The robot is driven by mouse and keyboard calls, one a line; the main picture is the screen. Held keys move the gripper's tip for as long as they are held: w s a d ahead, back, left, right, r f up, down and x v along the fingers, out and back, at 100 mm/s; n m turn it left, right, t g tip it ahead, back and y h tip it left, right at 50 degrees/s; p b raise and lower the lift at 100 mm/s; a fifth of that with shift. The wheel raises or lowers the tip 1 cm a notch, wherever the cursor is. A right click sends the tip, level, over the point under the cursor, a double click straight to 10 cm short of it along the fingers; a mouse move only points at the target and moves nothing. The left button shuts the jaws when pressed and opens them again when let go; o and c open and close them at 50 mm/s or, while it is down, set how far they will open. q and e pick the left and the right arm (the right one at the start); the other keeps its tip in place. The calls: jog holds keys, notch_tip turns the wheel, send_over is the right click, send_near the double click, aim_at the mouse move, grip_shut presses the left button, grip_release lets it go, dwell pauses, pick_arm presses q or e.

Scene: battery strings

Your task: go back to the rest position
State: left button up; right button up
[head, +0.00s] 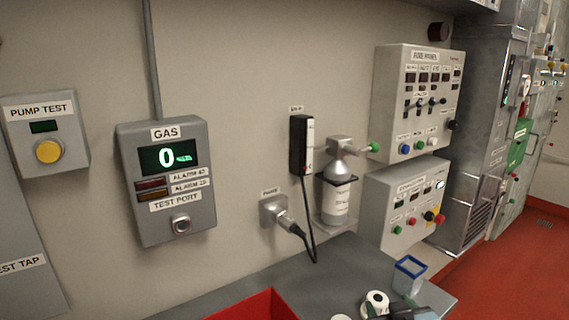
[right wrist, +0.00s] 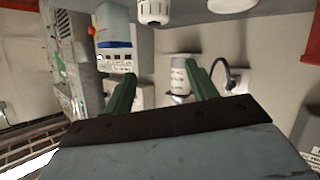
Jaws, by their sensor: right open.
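My right gripper (head: 405,313) shows only in part at the bottom right edge of the head view, at the grey worktop. In the right wrist view my right gripper (right wrist: 163,85) has its two green fingers wide apart. Nothing is held between them; the white gas bottle (right wrist: 179,76) shows in the gap, farther off by the wall. My left gripper is not in the head view.
A blue-rimmed clear cup (head: 409,272) and a white roll-like part (head: 377,302) stand on the grey worktop (head: 335,262) close to my right gripper. A red bin (head: 262,306) stands left of them. Wall panels, a plugged cable (head: 292,228) and the gas bottle (head: 338,195) line the back.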

jog(key=s+d+f+g+y, duration=0.1)
jog(key=s+f+g, duration=0.5)
jog(key=s, duration=0.8)
jog(key=s+f+g, duration=0.4)
jog(key=s+f, duration=0.4)
jog(key=s, duration=0.5)
notch_tip(320, 180, down, 25)
jog(key=s+g, duration=0.1)
jog(key=s, duration=0.1)
jog(key=s+d+f+g, duration=0.1)
jog(key=s+d+f, duration=0.2)
jog(key=s+f, duration=1.1)
jog(key=shift+s+d+n+g, duration=0.15)
jog(key=shift+s+n+g, duration=0.2)
jog(key=shift+s, duration=0.7)
